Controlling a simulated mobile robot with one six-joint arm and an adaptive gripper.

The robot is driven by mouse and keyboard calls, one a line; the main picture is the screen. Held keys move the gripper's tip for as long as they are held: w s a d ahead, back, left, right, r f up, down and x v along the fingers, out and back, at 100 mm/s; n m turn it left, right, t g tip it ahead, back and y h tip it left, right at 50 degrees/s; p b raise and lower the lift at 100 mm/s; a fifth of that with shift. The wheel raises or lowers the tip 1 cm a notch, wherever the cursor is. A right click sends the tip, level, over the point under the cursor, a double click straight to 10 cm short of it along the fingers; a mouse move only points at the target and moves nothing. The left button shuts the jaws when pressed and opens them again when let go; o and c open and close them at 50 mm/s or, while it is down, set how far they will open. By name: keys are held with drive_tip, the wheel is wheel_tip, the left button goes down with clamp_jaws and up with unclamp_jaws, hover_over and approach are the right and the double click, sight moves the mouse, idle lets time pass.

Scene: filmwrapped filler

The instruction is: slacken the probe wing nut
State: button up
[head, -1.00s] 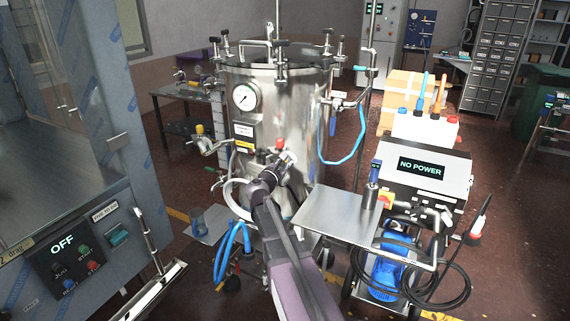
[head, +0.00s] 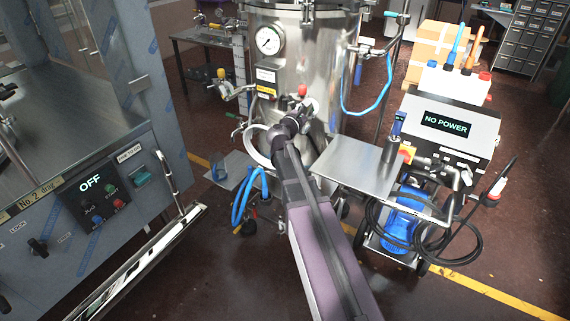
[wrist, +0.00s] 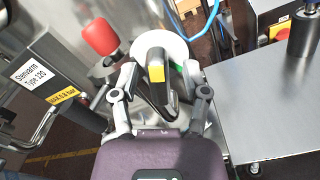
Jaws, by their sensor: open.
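My gripper (wrist: 163,95) is open, its two fingers spread on either side of a dark hooked part with a yellow mark (wrist: 157,73). A pale round disc (wrist: 175,47) sits behind that part. I cannot tell whether a finger touches it. I cannot clearly make out the probe wing nut; whether it belongs to this fitting is unclear. In the head view my gripper (head: 304,112) is at the lower front of the steel vessel (head: 325,75), just below a red knob (head: 302,90). The arm hides part of the fitting there. The red knob (wrist: 98,36) shows upper left in the wrist view.
A steel shelf (head: 345,165) lies close right of my gripper. Beyond it stand a cart with a NO POWER display (head: 445,122), a blue pump (head: 400,215) and looped black cable. A steel cabinet reading OFF (head: 92,183) is at left. Blue hoses (head: 243,200) hang below.

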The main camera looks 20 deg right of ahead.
drive_tip(key=m, duration=0.4)
drive_tip(key=shift+m, duration=0.3)
drive_tip(key=m, duration=0.3)
drive_tip(key=shift+m, duration=0.4)
drive_tip(key=shift+s+a, duration=0.25)
drive_tip(key=shift+a, duration=0.05)
drive_tip(key=v, duration=1.3)
drive_tip(key=s+f+m+g+y+p, duration=0.4)
drive_tip(key=s+f+m+g, duration=0.2)
drive_tip(key=m, duration=0.2)
drive_tip(key=s+a+f+m+g+y+p, duration=0.3)
drive_tip(key=s+a+m+g+y+p, duration=0.1)
drive_tip(key=s+a+m+y, duration=0.2)
drive_tip(key=shift+s+a+f+y, duration=0.35)
drive_tip(key=shift+s+a+y, duration=0.25)
drive_tip(key=shift+a, duration=0.15)
